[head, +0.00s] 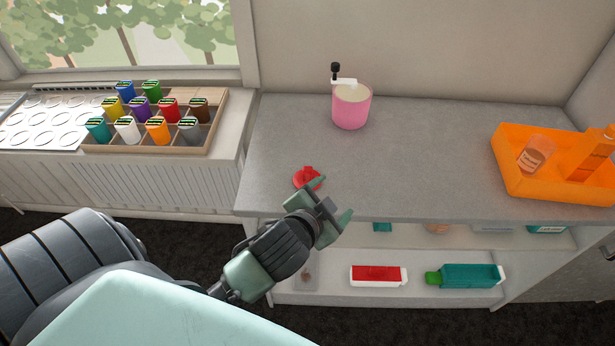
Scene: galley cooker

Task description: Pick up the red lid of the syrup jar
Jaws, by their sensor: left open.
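The red lid (304,179) lies on the grey counter (410,150) near its front left part. It is a small round red piece with a raised part on top. My left gripper (334,197) is open just in front of the lid and to its right, its fingers spread and nothing between them. One fingertip is close to the lid's right side in the picture; I cannot tell whether it touches. No jar that is clearly the syrup jar can be told apart. My right gripper is not in view.
A pink container (351,108) with a pump stands at the back of the counter. An orange tray (515,178) with bottles is at the right. A wooden rack (216,135) of coloured jars is at the left. Shelves below hold a red-and-white box (378,275) and a teal bottle (470,275).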

